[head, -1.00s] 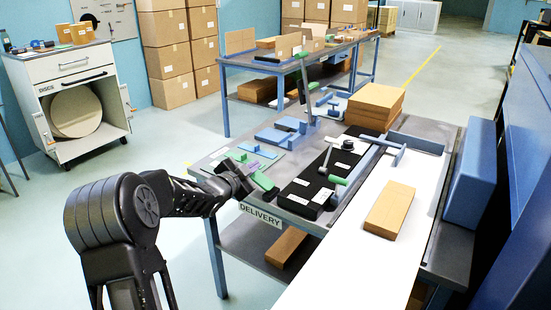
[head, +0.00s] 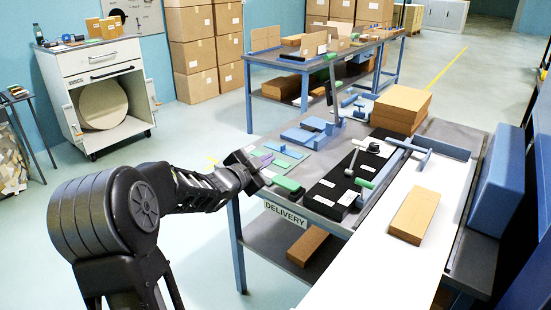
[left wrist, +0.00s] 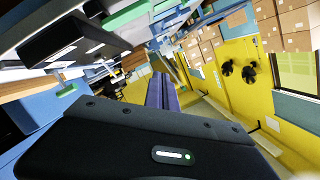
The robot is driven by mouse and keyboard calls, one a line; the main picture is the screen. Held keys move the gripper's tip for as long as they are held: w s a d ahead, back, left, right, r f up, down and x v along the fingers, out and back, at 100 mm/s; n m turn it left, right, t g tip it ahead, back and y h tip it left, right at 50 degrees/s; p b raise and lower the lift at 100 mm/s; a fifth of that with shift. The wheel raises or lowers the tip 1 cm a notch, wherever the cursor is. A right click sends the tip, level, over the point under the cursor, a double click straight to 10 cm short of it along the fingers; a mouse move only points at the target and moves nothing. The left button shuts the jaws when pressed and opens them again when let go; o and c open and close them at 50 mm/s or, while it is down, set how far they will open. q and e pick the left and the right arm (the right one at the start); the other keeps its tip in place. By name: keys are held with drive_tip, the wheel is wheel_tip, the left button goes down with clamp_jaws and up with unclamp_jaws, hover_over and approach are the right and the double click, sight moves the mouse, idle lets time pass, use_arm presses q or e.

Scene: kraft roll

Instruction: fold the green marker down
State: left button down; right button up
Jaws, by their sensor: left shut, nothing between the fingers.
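The green marker (head: 288,184) is a small green piece at the near left edge of the delivery table (head: 262,190). It looks low and nearly flat, just right of my left gripper. My left gripper (head: 250,170) is shut and empty, beside the marker at the table's edge; a small gap seems to show between them. A purple piece (head: 266,158) lies just behind the gripper. In the left wrist view a green piece (left wrist: 127,14) shows at the top; I cannot tell whether it is the same marker. My right gripper is not in view.
A black box (head: 335,190) with white labels and a lever stands right of the marker. White paper (head: 385,250) runs along the right, bearing a cardboard piece (head: 414,215).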

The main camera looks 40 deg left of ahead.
use_arm(q)
drive_tip(key=shift+a+v, duration=0.15)
drive_tip(key=shift+v, duration=0.6)
drive_tip(key=shift+a+v, duration=0.1)
drive_tip(key=shift+v, duration=0.65)
